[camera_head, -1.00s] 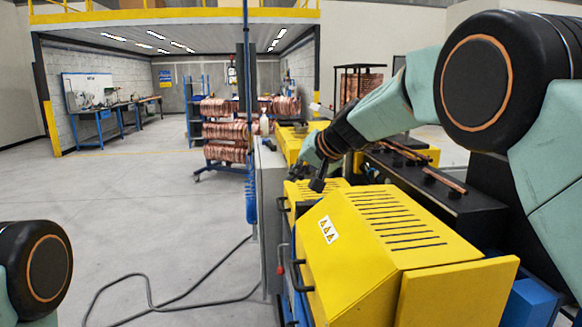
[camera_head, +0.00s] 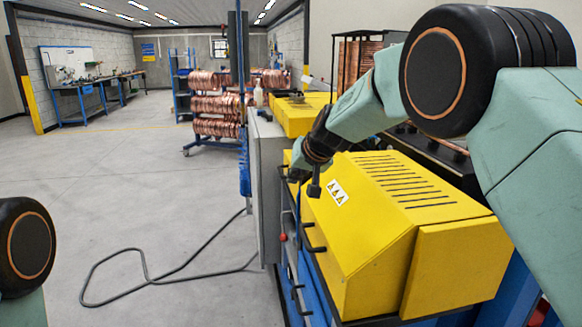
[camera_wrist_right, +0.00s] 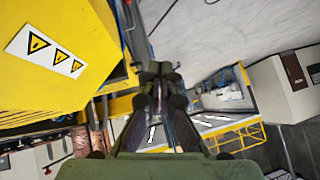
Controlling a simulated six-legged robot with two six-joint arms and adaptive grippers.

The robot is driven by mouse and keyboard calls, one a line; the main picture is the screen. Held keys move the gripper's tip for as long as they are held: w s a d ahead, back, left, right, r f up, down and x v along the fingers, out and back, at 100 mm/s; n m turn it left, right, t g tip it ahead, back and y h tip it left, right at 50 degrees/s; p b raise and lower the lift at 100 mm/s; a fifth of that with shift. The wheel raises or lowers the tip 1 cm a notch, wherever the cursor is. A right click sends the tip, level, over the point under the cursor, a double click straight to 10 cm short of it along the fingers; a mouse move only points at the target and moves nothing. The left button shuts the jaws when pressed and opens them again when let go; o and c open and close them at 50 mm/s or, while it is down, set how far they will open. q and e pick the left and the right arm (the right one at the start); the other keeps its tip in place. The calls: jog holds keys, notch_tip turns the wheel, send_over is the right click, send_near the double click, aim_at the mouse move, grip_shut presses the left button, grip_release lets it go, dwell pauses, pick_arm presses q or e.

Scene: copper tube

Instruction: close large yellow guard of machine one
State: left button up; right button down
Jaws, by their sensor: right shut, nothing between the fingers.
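The large yellow guard (camera_head: 375,225) of the machine fills the lower middle of the head view. It has a slotted top, a sloped front with a white warning label and black handles along its lower front edge. In the wrist view its yellow face (camera_wrist_right: 60,85) with the label is at upper left. My right gripper (camera_head: 314,190) is shut and empty, pointing down by the guard's far front end, left of the label. Its fingers (camera_wrist_right: 160,78) show together in the wrist view. I cannot tell whether it touches the guard. My left gripper is out of view.
A grey cabinet (camera_head: 267,185) stands left of the machine's far end. A smaller yellow cover (camera_head: 295,115) lies behind. A dark cable (camera_head: 145,262) loops over the floor at left. A rack of copper coils (camera_head: 216,108) stands farther back. Open floor spreads left.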

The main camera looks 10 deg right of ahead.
jog(key=b, duration=0.5)
send_over(302, 230)
jog(key=a, duration=0.2)
notch_tip(302, 230, down, 9)
jog(key=f, duration=0.1)
jog(key=d+f+b, duration=0.1)
jog(key=f, duration=0.1)
jog(key=shift+w+d+f+h+b, duration=0.15)
jog(key=shift+w+d+h+b, duration=0.15)
jog(key=shift+d+b, duration=0.1)
jog(key=shift+d+f, duration=0.1)
jog(key=shift+f, duration=0.15)
jog(key=shift+s+f+b, duration=0.3)
jog(key=shift+f+b, duration=0.05)
jog(key=shift+b, duration=0.3)
jog(key=shift+f, duration=0.1)
